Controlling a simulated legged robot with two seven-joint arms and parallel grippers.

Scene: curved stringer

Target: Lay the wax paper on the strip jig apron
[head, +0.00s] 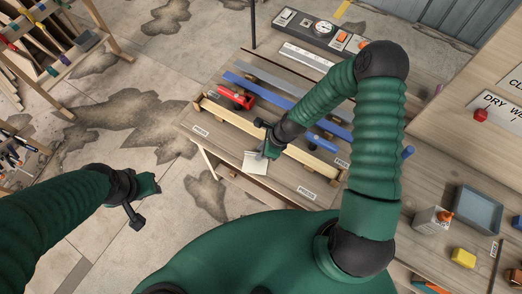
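A small pale sheet, which looks like the wax paper (256,164), lies at the front of the wooden strip jig (225,142), on its bare front strip. My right gripper (268,150) is right at the sheet's upper edge, pointing down, and covers part of it. I cannot tell whether its fingers pinch the sheet or only touch it. My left gripper (143,204) hangs over the floor to the left, well apart from the jig, with nothing visible in it. Its fingers are too small to read.
Blue strips (258,90), a wooden bar (222,113) and a red clamp-like tool (236,97) lie on the jig behind the sheet. A grey tray (478,209), a yellow block (463,257) and a light box (432,219) stand at right. A wooden rack (60,50) is far left.

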